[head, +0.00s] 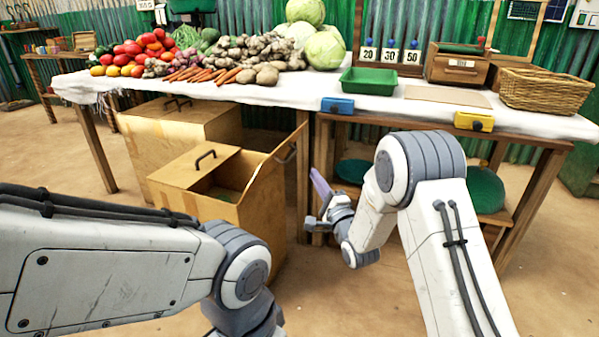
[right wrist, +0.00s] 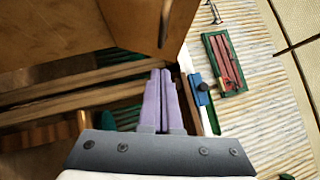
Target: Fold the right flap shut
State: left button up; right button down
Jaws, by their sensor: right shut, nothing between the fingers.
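The front box (head: 218,210) stands on the floor before the stall table. Its left flap, with a dark handle, lies flat over the left part of the opening. The right flap (head: 272,178) stands steeply raised on the right side, with a dark handle near its top edge. The opening between them shows a dark inside. My right gripper (head: 317,182) is shut and empty, just right of the raised flap. In the right wrist view its purple fingers (right wrist: 163,100) are together, and a brown panel fills the upper left. Contact cannot be told. My left gripper is out of view.
A second closed box (head: 175,125) stands behind. The stall table (head: 330,100) with vegetables, a green tray (head: 368,80) and a wicker basket (head: 545,90) is above. A wooden table leg (head: 302,175) stands close to the flap and right gripper. Floor is clear in front.

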jog(key=w+a+r+b, duration=0.2)
jog(key=w+a, duration=0.1)
jog(key=a, duration=0.1)
jog(key=shift+w+a, duration=0.3)
jog(key=shift+w, duration=0.1)
